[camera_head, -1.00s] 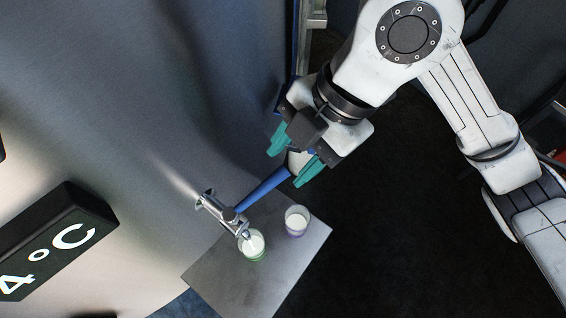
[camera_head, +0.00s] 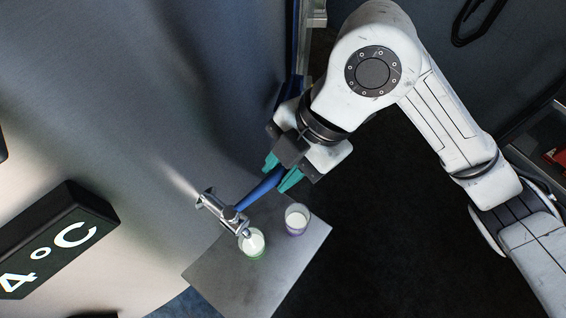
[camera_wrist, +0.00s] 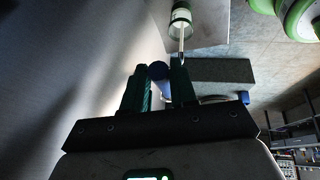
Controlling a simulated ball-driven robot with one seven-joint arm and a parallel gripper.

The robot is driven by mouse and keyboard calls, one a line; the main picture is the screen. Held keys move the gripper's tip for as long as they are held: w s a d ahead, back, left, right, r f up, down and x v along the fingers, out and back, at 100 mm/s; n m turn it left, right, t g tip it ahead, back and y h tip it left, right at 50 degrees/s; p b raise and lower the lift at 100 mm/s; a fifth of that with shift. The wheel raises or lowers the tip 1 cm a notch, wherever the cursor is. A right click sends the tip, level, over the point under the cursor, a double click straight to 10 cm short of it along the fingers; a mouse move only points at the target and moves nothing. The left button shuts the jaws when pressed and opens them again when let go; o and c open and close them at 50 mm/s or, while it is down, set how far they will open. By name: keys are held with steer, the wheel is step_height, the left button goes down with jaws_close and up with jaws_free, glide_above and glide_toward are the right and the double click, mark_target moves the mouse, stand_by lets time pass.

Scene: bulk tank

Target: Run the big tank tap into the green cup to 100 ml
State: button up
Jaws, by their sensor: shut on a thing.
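The tap (camera_head: 222,212) sticks out of the big steel tank, with its spout over the green cup (camera_head: 252,246). The green cup stands on the grey stand and holds white liquid; its exact level and any scale cannot be read. My gripper (camera_head: 279,177) is shut on the blue tap lever (camera_head: 260,192), near its far end. A thin white stream (camera_wrist: 181,45) runs between the tap and a green-banded cup (camera_wrist: 181,20) there.
A cup with a purple base (camera_head: 296,220), also with white liquid, stands close to the right of the green cup on the grey stand (camera_head: 225,275). The tank wall (camera_head: 130,120) fills the left, with a temperature display (camera_head: 50,240). Dark floor lies right of the stand.

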jaws_close()
steer(key=w+n, duration=0.1)
steer(key=w+a+n+g+b, duration=0.1)
steer(key=n, duration=0.1)
steer(key=shift+a, duration=0.3)
steer(key=o, duration=0.7)
jaws_free()
steer(key=shift+c, duration=0.2)
